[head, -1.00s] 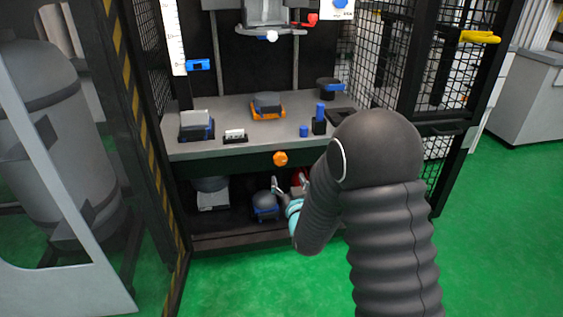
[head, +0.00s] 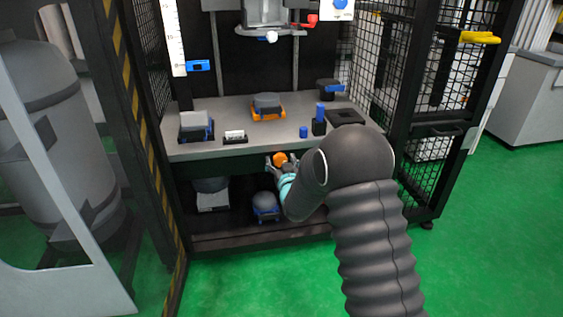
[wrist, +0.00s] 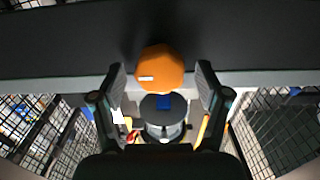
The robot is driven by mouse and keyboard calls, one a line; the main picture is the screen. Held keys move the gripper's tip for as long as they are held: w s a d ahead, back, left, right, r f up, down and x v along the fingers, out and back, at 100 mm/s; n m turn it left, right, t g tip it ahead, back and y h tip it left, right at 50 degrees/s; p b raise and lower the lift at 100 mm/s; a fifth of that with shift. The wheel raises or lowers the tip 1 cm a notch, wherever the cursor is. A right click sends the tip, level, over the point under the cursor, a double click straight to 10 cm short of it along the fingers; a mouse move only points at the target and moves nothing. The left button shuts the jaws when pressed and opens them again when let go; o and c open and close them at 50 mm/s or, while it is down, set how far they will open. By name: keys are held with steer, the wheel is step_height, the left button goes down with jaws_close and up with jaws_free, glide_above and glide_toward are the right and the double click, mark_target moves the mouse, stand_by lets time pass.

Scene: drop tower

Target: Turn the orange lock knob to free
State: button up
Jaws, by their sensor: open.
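The orange lock knob (head: 280,158) sits on the dark front edge of the tower's bench. In the wrist view the knob (wrist: 160,68) is a rounded orange shape with a short white mark left of its middle. My gripper (head: 281,162) is at the knob in the head view, its fingers on either side of it. In the wrist view my gripper (wrist: 161,78) is open, one finger left and one right of the knob, with a visible gap on each side. Whether the fingertips reach fully around the knob cannot be told.
The grey bench top (head: 222,152) above holds an orange-based block (head: 267,106), a blue-based block (head: 196,126) and small blue parts. A lower shelf holds a grey and blue item (head: 265,206). Mesh panels (head: 433,75) stand at the right.

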steer(key=shift+c, duration=0.2)
steer(key=c, duration=1.1)
steer(key=n, duration=0.4)
steer(key=shift+a+n, duration=0.1)
steer(key=shift+n, duration=0.3)
steer(key=n, duration=0.4)
steer(key=shift+a+f+n, duration=0.1)
steer(key=shift+n, duration=0.2)
steer(key=n, duration=0.4)
steer(key=shift+s, duration=0.1)
steer(key=shift+a+f+n, duration=0.1)
steer(key=shift+f+n, duration=0.05)
steer(key=shift+n, duration=2.15)
